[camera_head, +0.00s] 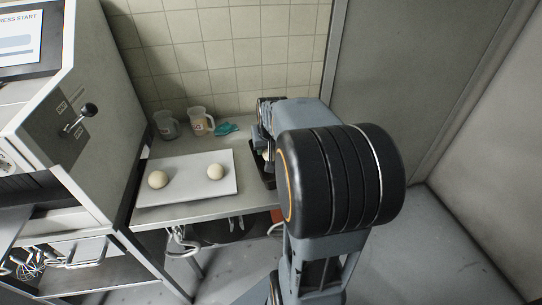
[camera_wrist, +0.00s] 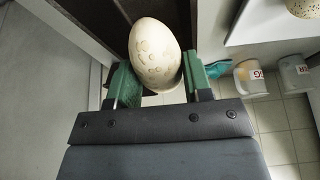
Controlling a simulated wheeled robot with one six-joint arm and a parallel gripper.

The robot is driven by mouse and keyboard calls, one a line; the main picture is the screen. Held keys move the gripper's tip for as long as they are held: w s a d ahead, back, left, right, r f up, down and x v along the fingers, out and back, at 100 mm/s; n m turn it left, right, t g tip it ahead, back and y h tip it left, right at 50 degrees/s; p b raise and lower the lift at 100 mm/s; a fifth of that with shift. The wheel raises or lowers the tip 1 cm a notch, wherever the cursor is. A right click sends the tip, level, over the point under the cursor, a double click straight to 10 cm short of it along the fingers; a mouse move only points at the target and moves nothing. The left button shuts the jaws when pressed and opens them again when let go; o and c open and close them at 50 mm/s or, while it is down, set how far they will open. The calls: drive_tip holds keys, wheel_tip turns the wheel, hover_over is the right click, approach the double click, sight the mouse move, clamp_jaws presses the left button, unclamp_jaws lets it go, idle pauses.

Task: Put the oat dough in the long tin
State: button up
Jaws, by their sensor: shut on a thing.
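My gripper (camera_wrist: 156,84) has its green fingers shut on a pale dough ball with flake-like marks, the oat dough (camera_wrist: 155,55). It holds the dough in front of a dark tin (camera_wrist: 85,22) in the wrist view; I cannot tell the height between them. In the head view the dark long tin (camera_head: 258,173) stands on the table right of the white board, largely hidden by my arm. My fingers are hidden there too.
The white board (camera_head: 188,188) carries a left dough ball (camera_head: 158,179) and a right dough ball (camera_head: 215,172). Two jugs (camera_head: 200,121) (camera_head: 166,125) and a teal cloth (camera_head: 226,129) stand behind, near the tiled wall. A large machine (camera_head: 90,110) is at the left.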

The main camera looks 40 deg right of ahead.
drive_tip(key=shift+w+d+f, duration=0.25)
drive_tip(key=shift+d+f, duration=0.3)
drive_tip(key=shift+f, duration=0.15)
drive_tip(key=f, duration=0.3)
drive_tip(key=shift+w+d, duration=0.15)
drive_tip(key=shift+d, duration=0.15)
drive_tip(key=shift+f, duration=0.4)
drive_tip(key=shift+f+b, duration=0.6)
drive_tip(key=shift+b, duration=0.1)
drive_tip(key=o, duration=0.4)
drive_tip(key=shift+o, duration=0.2)
